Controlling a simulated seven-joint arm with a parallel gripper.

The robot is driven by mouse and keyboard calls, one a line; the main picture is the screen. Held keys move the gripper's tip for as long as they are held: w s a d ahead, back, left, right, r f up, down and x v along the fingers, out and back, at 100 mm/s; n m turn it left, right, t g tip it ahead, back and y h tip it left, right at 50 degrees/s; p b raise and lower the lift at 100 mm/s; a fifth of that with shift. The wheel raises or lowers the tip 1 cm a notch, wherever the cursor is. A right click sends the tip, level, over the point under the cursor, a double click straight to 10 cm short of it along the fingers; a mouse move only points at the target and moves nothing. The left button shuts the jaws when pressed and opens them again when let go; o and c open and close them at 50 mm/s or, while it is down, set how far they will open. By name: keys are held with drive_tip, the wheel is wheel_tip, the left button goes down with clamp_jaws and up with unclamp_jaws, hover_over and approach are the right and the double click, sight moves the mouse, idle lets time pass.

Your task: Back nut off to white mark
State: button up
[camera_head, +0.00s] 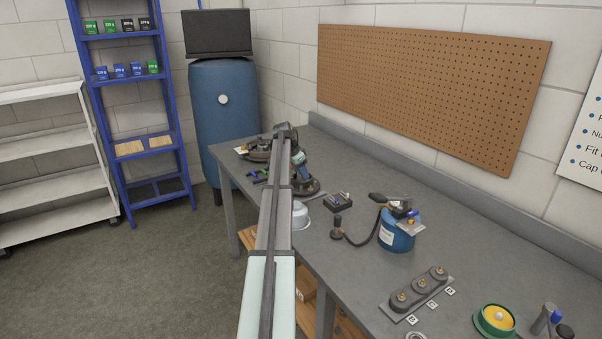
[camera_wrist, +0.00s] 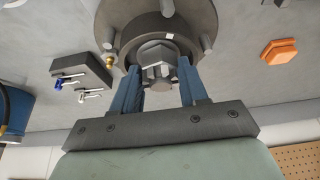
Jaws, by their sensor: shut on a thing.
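In the wrist view the grey hex nut (camera_wrist: 158,54) sits on a threaded stud at the middle of a round dark metal hub (camera_wrist: 128,38). A small white mark (camera_wrist: 169,37) shows on the hub face, just beyond the nut and slightly to its right. My gripper (camera_wrist: 159,72) has its two blue fingers on either side of the nut and is shut on it. The near side of the nut and the exact finger contact are partly hidden. In the head view my arm reaches along the bench to its far end, and I cannot make out the nut there.
Studs and a brass fitting (camera_wrist: 110,61) stand around the hub. A dark block with small levers (camera_wrist: 82,78) is left, an orange block (camera_wrist: 279,51) right. On the workbench (camera_head: 345,270) stand a blue canister (camera_head: 396,236) and a three-knob strip (camera_head: 420,292). A pegboard (camera_head: 430,85) hangs behind.

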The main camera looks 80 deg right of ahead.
drive_tip(key=o, duration=0.8)
drive_tip(key=v, duration=1.4)
drive_tip(key=shift+f, duration=0.1)
